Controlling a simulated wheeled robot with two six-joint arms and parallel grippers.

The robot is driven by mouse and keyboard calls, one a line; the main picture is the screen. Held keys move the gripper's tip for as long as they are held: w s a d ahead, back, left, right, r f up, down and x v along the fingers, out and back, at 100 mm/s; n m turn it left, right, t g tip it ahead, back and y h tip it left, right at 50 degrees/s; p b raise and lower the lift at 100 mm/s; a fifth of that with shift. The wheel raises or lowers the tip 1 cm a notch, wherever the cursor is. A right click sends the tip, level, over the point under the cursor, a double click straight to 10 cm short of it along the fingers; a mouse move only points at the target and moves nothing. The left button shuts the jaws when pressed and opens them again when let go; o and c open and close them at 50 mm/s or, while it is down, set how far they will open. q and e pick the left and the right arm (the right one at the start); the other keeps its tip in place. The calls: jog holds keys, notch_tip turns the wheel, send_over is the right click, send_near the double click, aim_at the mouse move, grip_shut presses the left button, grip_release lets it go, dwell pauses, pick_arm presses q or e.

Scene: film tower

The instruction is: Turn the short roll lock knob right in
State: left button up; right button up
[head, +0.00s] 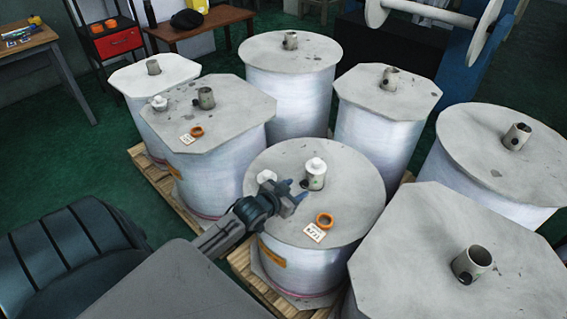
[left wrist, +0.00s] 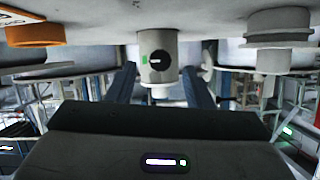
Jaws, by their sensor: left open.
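The short roll (head: 335,200) is the low round-topped roll in the middle of the head view. Its grey core stub (head: 317,182) stands up from the top with a white cap on it. In the left wrist view, which looks upside down, the stub (left wrist: 159,76) hangs between the fingers. The black lock knob (left wrist: 160,58) is on the stub's side facing me, with a small green mark left of it. My left gripper (head: 299,195) is open, with its fingertips close to the stub. In the wrist view (left wrist: 159,85) the fingers are apart on either side. I cannot tell whether they touch.
An orange ring (head: 324,220) and a paper tag (head: 314,235) lie on the short roll's top. A white cap (head: 266,176) sits just behind my wrist. Taller rolls crowd around, including an octagonal one (head: 430,250) at front right. Green floor is free at left.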

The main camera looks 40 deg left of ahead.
pick_arm(q)
jog(key=v, duration=0.6)
jog(key=shift+s+r+p, duration=0.15)
jog(key=shift+p, duration=0.15)
jog(key=shift+s+r, duration=0.25)
jog(key=shift+s, duration=0.4)
pick_arm(e)
jog(key=f, duration=0.1)
jog(key=s+f, duration=0.1)
jog(key=shift+f, duration=0.4)
jog(key=shift+s+a, duration=0.1)
jog(key=shift+s, duration=0.05)
